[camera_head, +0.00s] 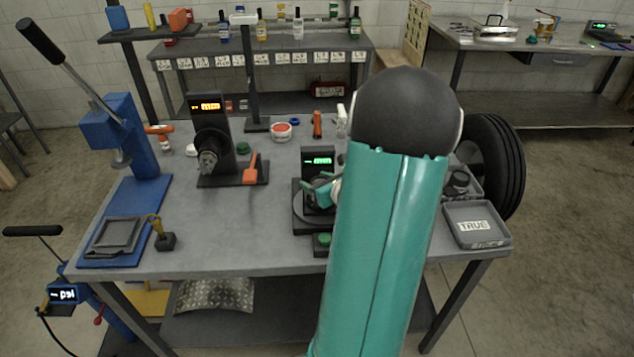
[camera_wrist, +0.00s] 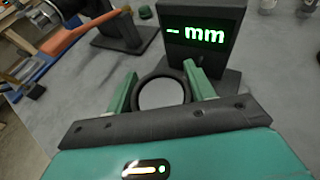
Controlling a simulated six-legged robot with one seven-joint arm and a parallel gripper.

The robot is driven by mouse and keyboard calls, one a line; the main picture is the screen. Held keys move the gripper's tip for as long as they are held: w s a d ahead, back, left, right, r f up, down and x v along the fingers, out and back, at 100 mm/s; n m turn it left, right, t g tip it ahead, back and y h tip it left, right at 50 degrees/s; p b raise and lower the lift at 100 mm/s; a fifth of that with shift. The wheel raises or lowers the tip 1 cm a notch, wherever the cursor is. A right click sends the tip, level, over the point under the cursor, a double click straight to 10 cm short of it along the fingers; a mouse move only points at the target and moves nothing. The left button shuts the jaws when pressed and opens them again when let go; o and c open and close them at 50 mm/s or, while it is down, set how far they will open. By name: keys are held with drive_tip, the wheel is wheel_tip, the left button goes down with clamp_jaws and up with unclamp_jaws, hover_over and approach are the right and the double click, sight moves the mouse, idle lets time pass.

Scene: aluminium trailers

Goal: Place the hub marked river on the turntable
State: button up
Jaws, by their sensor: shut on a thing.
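In the wrist view, the green fingers of my gripper (camera_wrist: 160,74) are shut on a dark ring-shaped hub (camera_wrist: 162,77) with a light grey middle. The display (camera_wrist: 200,35) stands just behind it and reads "- mm". No river marking shows on the hub. Whether the hub touches the turntable cannot be told. My arm covers part of the bench right of the turntable.
A tray marked TRUE (camera_head: 475,226) sits at the bench's right edge, with another tray holding dark parts (camera_head: 459,184) behind it. A black gauge stand with an orange display (camera_head: 209,125) and a blue press (camera_head: 125,130) stand left. A green button box (camera_head: 322,243) sits in front.

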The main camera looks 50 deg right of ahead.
drive_tip(key=shift+f, duration=0.2)
drive_tip(key=o, duration=1.5)
